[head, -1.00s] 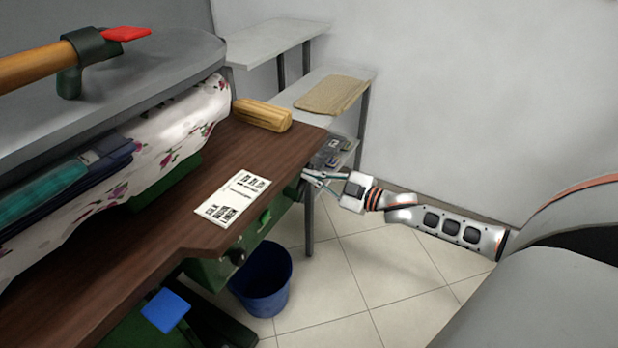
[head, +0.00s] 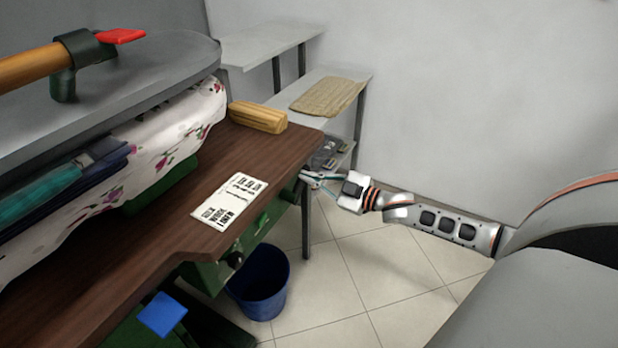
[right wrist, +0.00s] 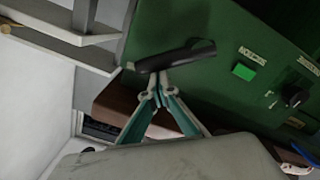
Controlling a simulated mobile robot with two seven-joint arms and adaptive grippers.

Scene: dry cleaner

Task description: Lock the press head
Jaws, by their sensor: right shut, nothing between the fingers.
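The grey press head (head: 150,90) lies low over the flowered padded board (head: 165,150), with folded teal and navy clothing (head: 65,185) between them. On its top are a wooden handle (head: 30,68) and a red lever tab (head: 120,36). My right gripper (head: 304,178) is beside the brown table's right edge. In the right wrist view its fingers (right wrist: 157,95) are shut and empty, close to a black lever (right wrist: 175,57) on the green panel (right wrist: 220,40). I cannot tell whether they touch it. My left gripper is not in view.
The panel carries a green button (right wrist: 244,72) and a black knob (right wrist: 295,96). A label card (head: 230,200) and a wooden block (head: 258,116) lie on the table (head: 180,215). A blue bin (head: 260,285) and a blue pedal (head: 162,314) are below. Shelves (head: 265,45) stand behind.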

